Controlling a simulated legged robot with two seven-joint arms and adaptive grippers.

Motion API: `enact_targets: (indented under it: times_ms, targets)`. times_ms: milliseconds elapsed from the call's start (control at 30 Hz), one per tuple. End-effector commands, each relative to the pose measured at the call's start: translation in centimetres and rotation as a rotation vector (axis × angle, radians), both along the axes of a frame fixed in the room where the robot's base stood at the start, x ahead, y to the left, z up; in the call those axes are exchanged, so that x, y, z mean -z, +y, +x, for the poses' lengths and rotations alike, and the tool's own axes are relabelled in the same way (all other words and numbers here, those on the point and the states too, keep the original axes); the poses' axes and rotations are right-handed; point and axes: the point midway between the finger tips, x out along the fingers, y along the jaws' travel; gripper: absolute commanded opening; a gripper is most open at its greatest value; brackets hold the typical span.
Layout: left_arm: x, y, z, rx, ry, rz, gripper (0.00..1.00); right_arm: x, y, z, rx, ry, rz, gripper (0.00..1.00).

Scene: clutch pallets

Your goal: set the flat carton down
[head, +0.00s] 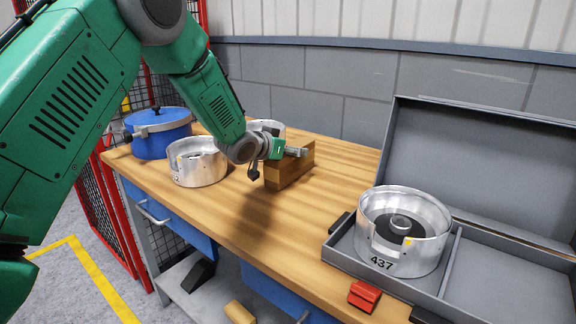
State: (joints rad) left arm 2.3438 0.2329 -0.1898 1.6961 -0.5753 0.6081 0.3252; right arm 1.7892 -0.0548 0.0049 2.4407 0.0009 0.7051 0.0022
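The flat carton (293,173) is a brown box on the wooden table (235,205), towards its back edge. It looks level, and I see no clear gap under it. My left gripper (277,162) is at the carton's near left end and top. One grey finger lies along the carton's top and a dark finger hangs at its left side. Whether the fingers press on the carton is unclear, as the gripper covers part of it. My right gripper is not in view.
A blue pot (158,135) and a silver drum (196,163) stand at the left, with another drum (268,127) behind my gripper. An open grey case (470,240) at the right holds a drum marked 437 (403,232). A red block (364,296) lies near the front edge.

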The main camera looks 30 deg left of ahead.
Motion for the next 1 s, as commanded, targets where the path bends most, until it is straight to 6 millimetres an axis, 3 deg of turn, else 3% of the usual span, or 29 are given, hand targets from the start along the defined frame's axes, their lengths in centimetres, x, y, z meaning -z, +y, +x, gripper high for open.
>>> enact_targets:
  times_ms: [133,300,367,400,667,1000]
  targets:
    - [0.0,0.1,0.0,0.0,0.0,-0.001,0.64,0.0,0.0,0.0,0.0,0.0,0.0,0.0]
    - [0.1,0.3,0.0,0.0,0.0,-0.002,0.07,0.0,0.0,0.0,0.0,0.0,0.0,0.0]
    - [0.0,0.3,0.0,0.0,-0.002,-0.002,0.07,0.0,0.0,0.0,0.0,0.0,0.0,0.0]
    - [0.0,0.3,0.0,-0.001,-0.001,-0.002,0.02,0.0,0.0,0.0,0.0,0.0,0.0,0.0]
    - [-0.8,0.3,0.0,-0.001,-0.001,-0.002,0.02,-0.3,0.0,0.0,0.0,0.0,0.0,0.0]
    - [-7.6,0.2,0.0,0.001,-0.006,-0.002,0.02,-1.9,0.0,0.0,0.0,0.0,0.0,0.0]
